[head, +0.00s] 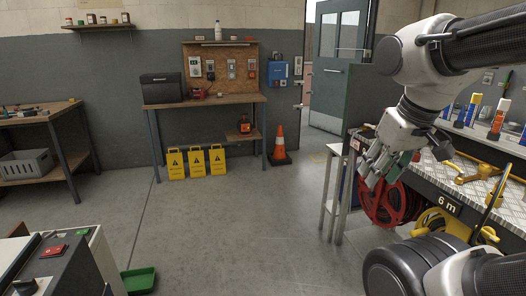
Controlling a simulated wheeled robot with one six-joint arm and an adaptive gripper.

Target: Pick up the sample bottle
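My gripper (374,168) hangs at the right, fingers pointing down and to the left, in front of the right bench's edge. A dark green piece (400,165) shows right beside its fingers; I cannot tell whether it is held. No thing is clearly marked as the sample bottle. A white bottle (218,31) stands upright on top of the brown board at the back wall. An orange container (245,125) stands on the back table's lower shelf. Blue-and-white (473,108) and orange-and-white (498,118) bottle-like containers stand on the right bench, well to the right of my gripper.
Yellow signs (197,162) and an orange cone (279,146) stand by the back table. A green tray (139,281) lies at the lower left. The middle floor is clear.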

